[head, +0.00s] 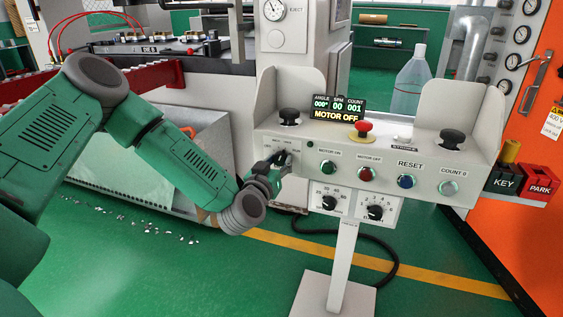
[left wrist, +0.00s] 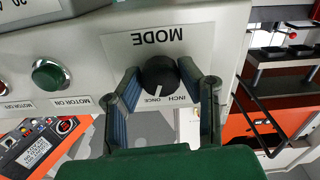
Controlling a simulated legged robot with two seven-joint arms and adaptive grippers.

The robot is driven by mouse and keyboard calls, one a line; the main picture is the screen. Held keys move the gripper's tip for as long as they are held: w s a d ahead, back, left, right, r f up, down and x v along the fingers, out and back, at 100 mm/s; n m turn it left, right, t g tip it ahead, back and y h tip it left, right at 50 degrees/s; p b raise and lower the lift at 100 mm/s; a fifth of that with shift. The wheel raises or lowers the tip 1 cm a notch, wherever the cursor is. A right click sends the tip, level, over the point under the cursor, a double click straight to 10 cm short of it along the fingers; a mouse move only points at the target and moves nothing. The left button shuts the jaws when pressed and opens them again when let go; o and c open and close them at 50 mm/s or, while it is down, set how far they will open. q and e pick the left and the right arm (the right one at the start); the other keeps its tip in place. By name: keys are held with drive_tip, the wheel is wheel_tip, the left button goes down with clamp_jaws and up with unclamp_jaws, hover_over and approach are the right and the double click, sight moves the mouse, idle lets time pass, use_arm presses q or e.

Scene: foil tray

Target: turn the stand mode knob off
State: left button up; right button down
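The mode knob (left wrist: 160,76) is a round black knob on a white label plate (left wrist: 199,45) marked MODE, INCH and ONCE, upside down in the left wrist view. Its white pointer line is at the ONCE mark. My left gripper (left wrist: 160,82) reaches it from the front, with one fingertip against each side of the knob and no clear gap. In the head view my left gripper (head: 275,160) is at the left end of the grey control stand's panel (head: 325,143) and mostly hides the knob. My right gripper is out of view.
The panel carries a green button (head: 328,167), a red button (head: 366,174), a red emergency stop (head: 362,129) and two lower black dials (head: 329,203) (head: 375,211). A display (head: 337,108) reads MOTOR OFF. A clear bottle (head: 409,82) stands behind the panel. Metal scraps litter the green floor.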

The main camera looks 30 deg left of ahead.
use_arm(q)
drive_tip(key=shift+w+a+r+h, duration=0.1)
drive_tip(key=shift+w+a+h, duration=0.1)
drive_tip(key=shift+a+h, duration=0.15)
drive_tip(key=shift+d+r+n, duration=0.15)
drive_tip(key=shift+d+n, duration=0.3)
drive_tip(key=shift+n, duration=0.25)
drive_tip(key=n, duration=0.3)
drive_tip(key=shift+a+n, duration=0.3)
drive_tip(key=n, duration=0.2)
drive_tip(key=shift+d+n, duration=0.1)
drive_tip(key=shift+n, duration=0.3)
drive_tip(key=n+y+b, duration=0.1)
drive_tip(key=n, duration=0.3)
drive_tip(key=shift+n+b, duration=0.3)
drive_tip(key=shift+b, duration=0.1)
drive_tip(key=shift+n+b, duration=0.6)
drive_tip(key=shift+n, duration=1.3)
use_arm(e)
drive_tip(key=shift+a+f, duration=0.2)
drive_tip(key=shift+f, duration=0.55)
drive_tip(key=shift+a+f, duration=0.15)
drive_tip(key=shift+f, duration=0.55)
use_arm(q)
drive_tip(key=shift+f, duration=0.2)
